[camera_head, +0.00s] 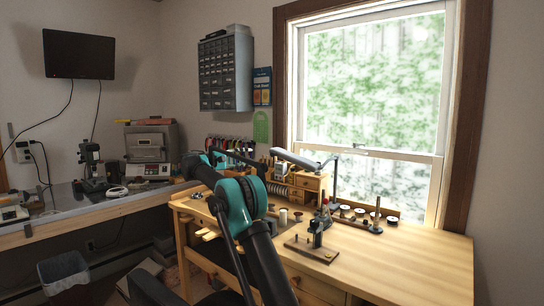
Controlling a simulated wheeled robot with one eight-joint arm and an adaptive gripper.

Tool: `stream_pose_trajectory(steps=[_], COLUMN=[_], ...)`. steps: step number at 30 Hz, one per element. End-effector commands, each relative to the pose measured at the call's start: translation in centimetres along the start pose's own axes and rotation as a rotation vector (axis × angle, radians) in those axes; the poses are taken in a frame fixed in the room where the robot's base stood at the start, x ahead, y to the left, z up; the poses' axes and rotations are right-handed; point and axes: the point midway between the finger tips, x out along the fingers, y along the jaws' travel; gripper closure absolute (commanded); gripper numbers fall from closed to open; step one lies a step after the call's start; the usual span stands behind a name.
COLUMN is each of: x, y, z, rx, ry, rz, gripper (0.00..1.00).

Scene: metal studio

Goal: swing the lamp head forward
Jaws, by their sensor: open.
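The lamp head (297,160) is a long, pale grey bar above the back of the wooden workbench, in front of the window. It tilts down to the right, and its thin dark arm (335,168) stands at its right end. My gripper (272,164) is small and dark, close to the left end of the lamp head. It is open. I cannot tell whether it touches the lamp, and its fingers are hard to make out.
The wooden workbench (420,262) has clear room at its front right. A small tool on a wood base (312,252) stands near its front. Small drawers (306,183) and several round tools stand at its back. A grey side bench (120,203) runs along the left.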

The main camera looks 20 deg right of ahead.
Motion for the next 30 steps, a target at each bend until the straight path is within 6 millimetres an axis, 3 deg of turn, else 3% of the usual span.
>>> stream_pose_trajectory(steps=[9,18,24,30], x=[6.6,11.8,13.4,13.7], y=[0.0,0.0,0.0,0.0], z=[0.1,0.1,0.0,0.0], rx=[0.000,0.000,0.000,0.000], ry=[-0.003,-0.002,0.000,0.000], rz=[-0.001,-0.001,-0.001,-0.001], gripper=[0.60,0.60,0.60,0.60])
